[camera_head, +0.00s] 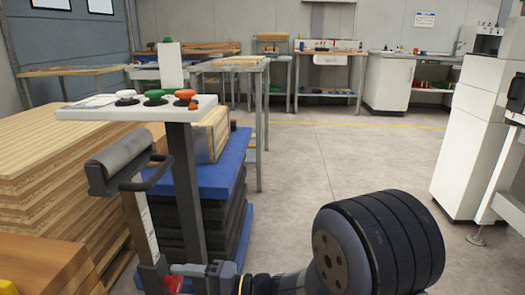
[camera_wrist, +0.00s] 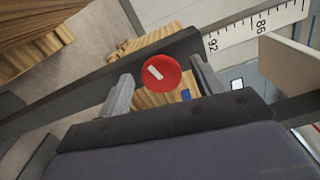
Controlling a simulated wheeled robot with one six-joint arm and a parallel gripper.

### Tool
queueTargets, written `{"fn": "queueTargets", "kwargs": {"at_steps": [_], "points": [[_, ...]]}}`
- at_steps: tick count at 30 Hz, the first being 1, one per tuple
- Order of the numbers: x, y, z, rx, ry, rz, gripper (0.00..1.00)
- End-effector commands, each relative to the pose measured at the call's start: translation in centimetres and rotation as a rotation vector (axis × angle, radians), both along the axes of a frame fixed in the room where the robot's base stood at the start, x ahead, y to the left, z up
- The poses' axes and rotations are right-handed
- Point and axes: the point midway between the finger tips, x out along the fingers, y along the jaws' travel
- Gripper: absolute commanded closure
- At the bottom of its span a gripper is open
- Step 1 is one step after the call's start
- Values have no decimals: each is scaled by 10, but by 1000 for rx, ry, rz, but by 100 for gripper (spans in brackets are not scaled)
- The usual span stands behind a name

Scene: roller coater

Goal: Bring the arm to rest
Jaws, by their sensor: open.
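My gripper (camera_wrist: 161,70) is open in the wrist view, with one grey finger on each side of a round red knob (camera_wrist: 160,74) that has a white mark. The knob shows in the gap between the fingers; I cannot tell whether either finger touches it. In the head view my gripper (camera_head: 180,270) is low, at the foot of a post with a scale strip, and a bit of the red knob (camera_head: 173,284) shows there. My arm stretches across the bottom of the head view from the right, its thick dark joint in front.
A white control panel (camera_head: 135,108) with white, green and orange buttons stands above on a dark post. A grey roller (camera_head: 120,160) with a handle is close by. Stacked boards (camera_head: 60,160) fill the left. A white scale (camera_wrist: 255,33) is near my gripper. Open floor (camera_head: 340,160) lies beyond.

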Motion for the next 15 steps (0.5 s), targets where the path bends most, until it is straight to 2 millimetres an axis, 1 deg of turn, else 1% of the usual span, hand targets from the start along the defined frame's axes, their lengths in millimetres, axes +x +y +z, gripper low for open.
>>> {"fn": "queueTargets", "kwargs": {"at_steps": [15], "points": [[1,0,2,35,408,0,37]]}}
